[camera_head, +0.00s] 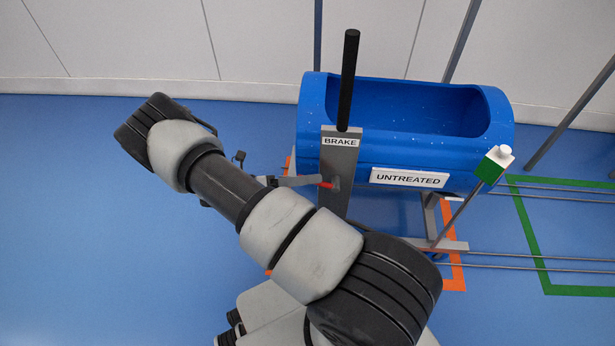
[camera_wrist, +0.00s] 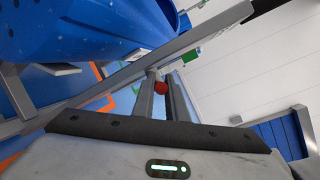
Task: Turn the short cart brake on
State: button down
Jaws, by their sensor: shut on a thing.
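The short cart's brake post (camera_head: 342,165) is a grey upright marked BRAKE, with a long black handle (camera_head: 349,80) on top. It stands at the left end of a blue tub (camera_head: 440,155) labelled UNTREATED. A small red brake lever (camera_head: 327,185) sits low on the post. My gripper (camera_head: 318,182) reaches it from the left, its base partly hidden by my arm. In the wrist view, my gripper (camera_wrist: 161,86) has the red lever (camera_wrist: 161,88) between its fingers, close to the grey post (camera_wrist: 190,48). The lever's far end is hidden.
A green and white box (camera_head: 493,165) on a thin rod stands at the tub's right front. Rails (camera_head: 560,258) run right across the floor, with orange and green floor lines. Grey poles rise behind. Blue floor is open at the left.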

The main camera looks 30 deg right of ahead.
jog(key=shift+s+f, duration=0.1)
jog(key=c, duration=2)
grip_release()
jog(key=shift+c, duration=0.2)
jog(key=v, duration=1.7)
jog(key=shift+a, duration=0.3)
